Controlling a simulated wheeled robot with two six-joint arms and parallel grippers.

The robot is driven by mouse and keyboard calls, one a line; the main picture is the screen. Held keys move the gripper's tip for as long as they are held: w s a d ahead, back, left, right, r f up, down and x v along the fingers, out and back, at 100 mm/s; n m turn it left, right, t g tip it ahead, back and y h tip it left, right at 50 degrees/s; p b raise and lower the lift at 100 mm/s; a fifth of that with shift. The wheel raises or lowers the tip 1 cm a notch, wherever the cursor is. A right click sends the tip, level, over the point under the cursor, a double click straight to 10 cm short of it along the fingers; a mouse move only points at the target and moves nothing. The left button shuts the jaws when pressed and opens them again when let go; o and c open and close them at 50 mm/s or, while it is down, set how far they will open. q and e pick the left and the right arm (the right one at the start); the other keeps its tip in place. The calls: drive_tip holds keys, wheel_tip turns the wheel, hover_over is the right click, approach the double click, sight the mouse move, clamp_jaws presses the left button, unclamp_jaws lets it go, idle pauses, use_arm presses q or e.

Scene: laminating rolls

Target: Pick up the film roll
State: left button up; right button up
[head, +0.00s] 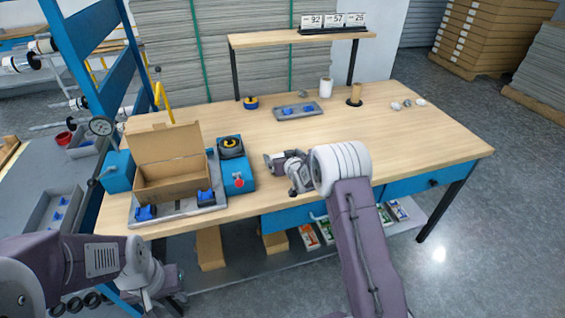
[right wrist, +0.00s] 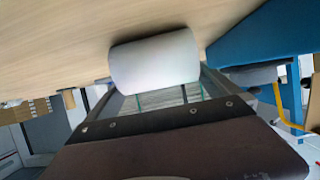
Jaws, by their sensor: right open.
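A white film roll (right wrist: 155,62) shows large in the right wrist view, just beyond the dark edge of my right gripper, against the tabletop. In the head view an upright white roll (head: 325,88) stands at the back of the table; I cannot tell whether it is the same roll. My right gripper (head: 283,170) is open over the table's front part, right of the blue device. No contact with a roll shows, and its fingertips are unclear. My left gripper (head: 165,284) is low at the left, off the table's front; its jaws are unclear.
An open cardboard box (head: 170,185) and a blue device with a red button (head: 236,180) occupy the table's left side. The table's right part is mostly clear.

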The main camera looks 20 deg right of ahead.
sight(282, 154)
drive_tip(key=shift+w, duration=0.15)
drive_tip(key=shift+r, duration=0.1)
drive_tip(key=shift+c, duration=0.3)
drive_tip(key=c, duration=1.2)
drive_tip(key=shift+r, duration=0.5)
drive_tip(key=shift+c, duration=0.2)
wheel_tip(282, 154, up, 3)
drive_tip(key=s+d+r+p, duration=0.1)
drive_tip(key=s+d+r, duration=0.6)
drive_tip(key=s, duration=0.2)
drive_tip(key=shift+d+p, duration=0.35)
